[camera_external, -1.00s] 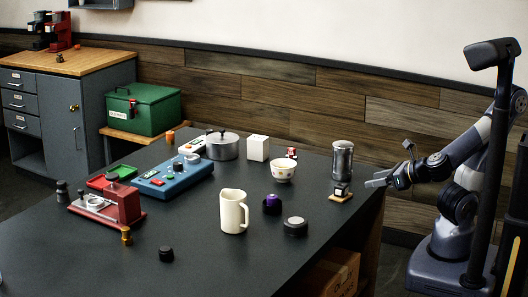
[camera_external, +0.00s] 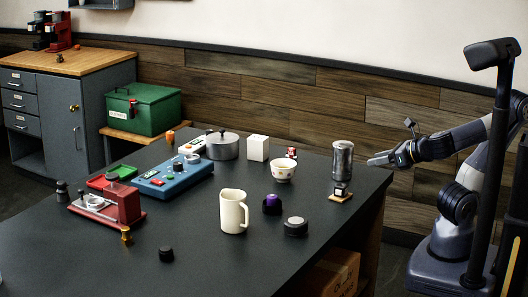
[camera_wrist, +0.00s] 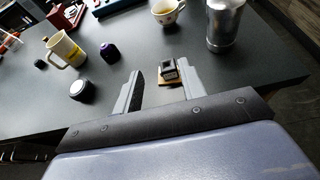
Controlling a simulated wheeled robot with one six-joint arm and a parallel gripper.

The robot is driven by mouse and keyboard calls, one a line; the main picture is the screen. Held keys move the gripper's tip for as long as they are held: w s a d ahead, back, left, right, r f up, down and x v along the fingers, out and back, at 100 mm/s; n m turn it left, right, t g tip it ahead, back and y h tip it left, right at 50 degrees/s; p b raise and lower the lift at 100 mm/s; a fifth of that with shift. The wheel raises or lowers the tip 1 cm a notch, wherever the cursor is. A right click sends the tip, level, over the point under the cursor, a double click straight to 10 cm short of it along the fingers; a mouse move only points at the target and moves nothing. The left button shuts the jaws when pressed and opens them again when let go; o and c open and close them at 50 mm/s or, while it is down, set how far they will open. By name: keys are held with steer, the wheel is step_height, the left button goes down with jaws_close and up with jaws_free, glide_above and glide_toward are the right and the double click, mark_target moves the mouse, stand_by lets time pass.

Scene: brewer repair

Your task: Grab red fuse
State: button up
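A small red piece (camera_external: 157,182), which may be the red fuse, sits on top of the blue box (camera_external: 187,184) at the left-middle of the table; it is too small to identify surely. A green piece (camera_external: 170,177) lies beside it. Part of the blue box also shows at the top edge of the wrist view (camera_wrist: 112,8). My gripper (camera_external: 372,162) is at the table's right edge, far from the box. In the wrist view its two fingers (camera_wrist: 159,70) are spread, with nothing held between them.
A small black item on a wooden base (camera_external: 340,191) and a metal canister (camera_external: 342,160) stand near my gripper. The front table area is mostly clear.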

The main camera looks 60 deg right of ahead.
steer(key=w+a+r+p, duration=0.2)
steer(key=w+r, duration=0.5)
steer(key=w, duration=0.1)
steer(key=n+y+p, duration=0.1)
steer(key=p, duration=0.4)
glide_above(295, 149)
steer(key=s+d, duration=0.1)
steer(key=s, duration=0.4)
step_height(295, 149, down, 5)
steer(key=f, duration=0.5)
steer(key=f+b, duration=0.1)
steer(key=f, duration=0.5)
steer(key=shift+w+f, duration=0.2)
steer(key=shift+f, duration=0.1)
steer(key=shift+p+x, duration=0.5)
steer(key=shift+x, duration=2)
steer(key=shift+a, duration=0.2)
